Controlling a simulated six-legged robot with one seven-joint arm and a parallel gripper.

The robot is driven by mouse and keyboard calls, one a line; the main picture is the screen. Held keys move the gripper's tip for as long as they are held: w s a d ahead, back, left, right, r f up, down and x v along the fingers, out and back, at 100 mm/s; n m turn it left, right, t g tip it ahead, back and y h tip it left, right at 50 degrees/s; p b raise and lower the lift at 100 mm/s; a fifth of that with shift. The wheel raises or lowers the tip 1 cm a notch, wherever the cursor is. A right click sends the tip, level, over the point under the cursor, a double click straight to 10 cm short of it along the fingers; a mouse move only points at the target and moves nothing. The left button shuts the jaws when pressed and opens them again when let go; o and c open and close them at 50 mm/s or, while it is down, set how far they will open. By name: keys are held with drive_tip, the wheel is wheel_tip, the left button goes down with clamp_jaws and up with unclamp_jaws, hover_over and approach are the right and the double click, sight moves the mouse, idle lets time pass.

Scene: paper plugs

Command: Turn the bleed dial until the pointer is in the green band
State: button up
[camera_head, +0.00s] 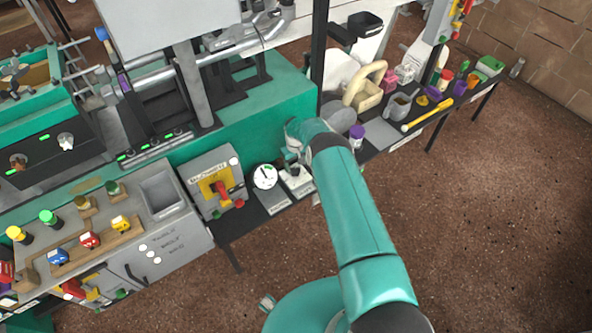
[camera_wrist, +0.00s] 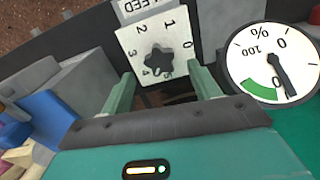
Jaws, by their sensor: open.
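In the wrist view, the bleed dial (camera_wrist: 158,58) is a dark star-shaped knob on a white square plate (camera_wrist: 128,42) with numbers around it and a "BLEED" label above. My gripper (camera_wrist: 161,88) is open; its two green fingers stand apart below the knob in the picture, and I see nothing between them but the plate's edge and dark ground. The round white gauge (camera_wrist: 245,62) is at the right. Its black pointer (camera_wrist: 282,75) points to the lower right, just outside the right end of the green band (camera_wrist: 262,88). The gauge also shows in the head view (camera_head: 265,176); my arm partly hides the dial area there.
A grey box with a red handle on a yellow plate (camera_head: 215,183) stands left of the gauge. A teal machine (camera_head: 240,130) rises behind. A dark bench (camera_head: 385,137) with cups and tools runs to the right. Open brown floor (camera_head: 480,230) lies in front.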

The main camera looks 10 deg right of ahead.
sight(295, 170)
drive_tip(key=shift+f, duration=0.1)
drive_tip(key=shift+f, duration=1.9)
drive_tip(key=c, duration=1)
drive_tip(key=shift+o, duration=0.2)
